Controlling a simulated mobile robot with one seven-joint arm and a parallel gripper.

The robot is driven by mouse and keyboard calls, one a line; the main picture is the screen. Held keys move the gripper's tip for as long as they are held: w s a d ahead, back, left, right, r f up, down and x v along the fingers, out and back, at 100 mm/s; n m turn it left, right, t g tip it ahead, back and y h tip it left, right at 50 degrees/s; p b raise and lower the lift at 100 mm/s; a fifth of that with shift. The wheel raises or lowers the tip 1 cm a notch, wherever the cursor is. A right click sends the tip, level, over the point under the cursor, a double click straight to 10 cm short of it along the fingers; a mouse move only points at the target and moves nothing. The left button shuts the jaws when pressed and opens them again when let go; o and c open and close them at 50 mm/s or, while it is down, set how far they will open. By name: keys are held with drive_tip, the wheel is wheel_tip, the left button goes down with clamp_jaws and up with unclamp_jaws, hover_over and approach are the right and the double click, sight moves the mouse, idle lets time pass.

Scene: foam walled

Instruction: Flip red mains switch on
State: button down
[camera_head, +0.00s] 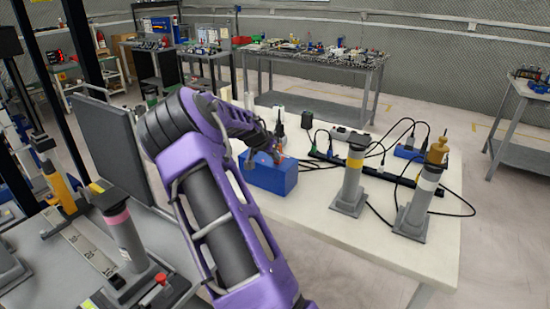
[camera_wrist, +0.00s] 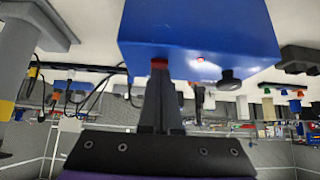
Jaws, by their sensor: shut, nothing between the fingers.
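A blue box (camera_head: 270,178) stands on the white table, just past my arm. It fills the upper middle of the wrist view (camera_wrist: 205,30), where the scene looks upside down. A red switch (camera_wrist: 159,63) shows on its face, right at the tips of my gripper (camera_wrist: 160,78). My gripper is shut and empty, and its tips touch or nearly touch the switch. The tips partly cover the switch, so I cannot tell its position. A small red light (camera_wrist: 200,60) on the same face looks bright. A black knob (camera_wrist: 230,80) is beside it.
On the white table (camera_head: 400,250) are a black power strip (camera_head: 350,168), loose cables and two grey posts, one with a yellow band (camera_head: 353,180) and one with a white band (camera_head: 424,195). A dark panel (camera_head: 110,150) stands left of my arm.

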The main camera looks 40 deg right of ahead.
drive_tip(key=shift+r+p, duration=0.3)
drive_tip(key=shift+r, duration=0.5)
drive_tip(key=shift+r, duration=0.15)
